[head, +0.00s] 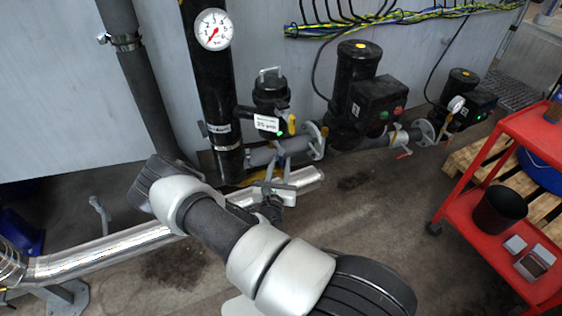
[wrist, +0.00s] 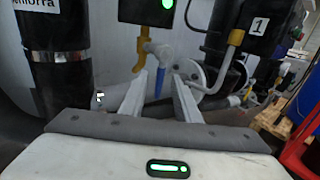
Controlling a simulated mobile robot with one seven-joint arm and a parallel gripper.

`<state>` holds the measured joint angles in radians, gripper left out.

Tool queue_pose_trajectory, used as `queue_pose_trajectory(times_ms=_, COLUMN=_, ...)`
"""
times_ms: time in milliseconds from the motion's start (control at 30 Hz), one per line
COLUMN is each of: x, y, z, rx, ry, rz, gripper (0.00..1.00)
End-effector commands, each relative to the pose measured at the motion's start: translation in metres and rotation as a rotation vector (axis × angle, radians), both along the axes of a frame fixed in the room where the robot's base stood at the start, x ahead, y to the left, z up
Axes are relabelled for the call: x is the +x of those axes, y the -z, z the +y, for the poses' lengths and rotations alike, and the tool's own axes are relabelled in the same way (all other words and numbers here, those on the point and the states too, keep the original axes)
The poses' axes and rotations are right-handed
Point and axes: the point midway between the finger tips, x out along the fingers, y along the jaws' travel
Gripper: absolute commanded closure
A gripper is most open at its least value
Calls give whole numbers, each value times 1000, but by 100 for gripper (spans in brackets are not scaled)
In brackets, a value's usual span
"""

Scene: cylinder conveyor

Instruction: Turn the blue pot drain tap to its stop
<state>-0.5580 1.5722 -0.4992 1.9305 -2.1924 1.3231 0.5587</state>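The blue pot drain tap (wrist: 159,84) shows in the wrist view as a blue lever hanging down from a grey fitting (wrist: 160,51) below the black pot. In the head view the black filter pot (head: 270,92) with its "25 µm" label stands beside the tall black pipe; I cannot make out the blue lever there. My gripper (wrist: 159,80) is open, with one finger on each side of the lever and visible gaps on both sides. In the head view my gripper (head: 280,157) reaches up just below the pot.
A yellow lever (wrist: 141,50) hangs close left of the tap; another yellow lever (wrist: 236,38) is to the right. Black pumps (head: 356,85) stand right of the pot. A silver pipe (head: 110,248) runs low at left. A red cart (head: 482,207) stands at right.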

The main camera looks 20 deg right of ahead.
Motion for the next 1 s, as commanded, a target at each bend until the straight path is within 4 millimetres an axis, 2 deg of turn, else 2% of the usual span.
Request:
queue_pose_trajectory(times_ms=200, x=19, y=1, z=-12, rx=2, ry=1, rz=-1, gripper=71)
queue_pose_trajectory(times_ms=533, x=22, y=0, z=-13, rx=1, ry=0, rz=0, gripper=71)
queue_pose_trajectory(times_ms=700, x=22, y=0, z=-13, rx=1, ry=0, rz=0, gripper=98)
queue_pose_trajectory(times_ms=733, x=22, y=0, z=-13, rx=1, ry=0, rz=0, gripper=100)
queue_pose_trajectory(times_ms=1000, x=22, y=0, z=-13, rx=0, ry=0, rz=0, gripper=100)
